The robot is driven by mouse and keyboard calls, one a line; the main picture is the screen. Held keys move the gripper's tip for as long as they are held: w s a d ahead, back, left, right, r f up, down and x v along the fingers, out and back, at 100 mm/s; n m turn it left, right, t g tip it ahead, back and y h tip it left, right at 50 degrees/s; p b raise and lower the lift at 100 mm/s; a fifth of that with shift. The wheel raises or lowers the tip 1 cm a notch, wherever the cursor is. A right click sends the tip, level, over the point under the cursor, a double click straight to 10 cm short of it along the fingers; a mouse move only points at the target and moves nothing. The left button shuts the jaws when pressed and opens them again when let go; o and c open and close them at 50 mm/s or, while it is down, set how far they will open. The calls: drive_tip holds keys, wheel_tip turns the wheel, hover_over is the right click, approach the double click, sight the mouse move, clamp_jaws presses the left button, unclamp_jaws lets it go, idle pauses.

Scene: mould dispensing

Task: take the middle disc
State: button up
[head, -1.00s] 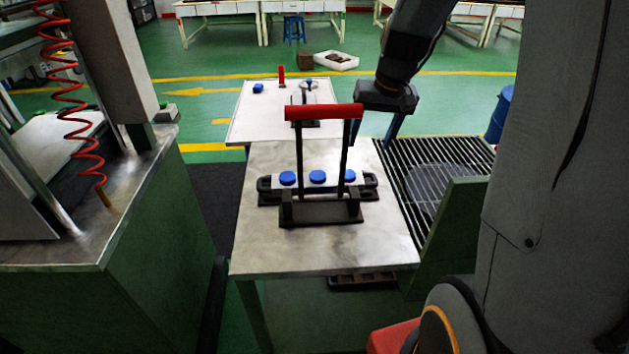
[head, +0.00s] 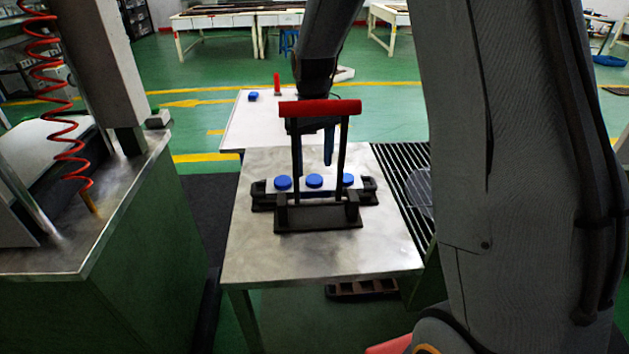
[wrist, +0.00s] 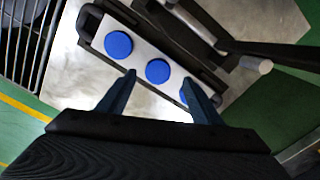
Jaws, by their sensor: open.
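Three blue discs sit in a row on a mould with a pale top and black frame (head: 262,201), on the metal table. The middle disc (head: 314,181) lies between the left disc (head: 283,182) and the right disc (head: 348,179). In the wrist view the middle disc (wrist: 157,71) shows ahead of the gap between my fingers, and one end disc (wrist: 184,96) is partly hidden by a finger. My gripper (head: 315,168) is open and empty, its fingers pointing down behind the red handle; it also shows in the wrist view (wrist: 163,92).
A black stand with a red handle bar (head: 320,108) rises in front of the discs, its posts close to my fingers. A grate (head: 405,185) lies right of the table (head: 320,262). The table's front is clear.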

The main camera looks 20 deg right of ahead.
sight(314, 179)
drive_tip(key=shift+w+d+f+p, duration=0.15)
drive_tip(key=shift+f+p, duration=0.55)
drive_tip(key=shift+f, duration=1.5)
drive_tip(key=shift+f, duration=0.1)
drive_tip(key=c, duration=1.2)
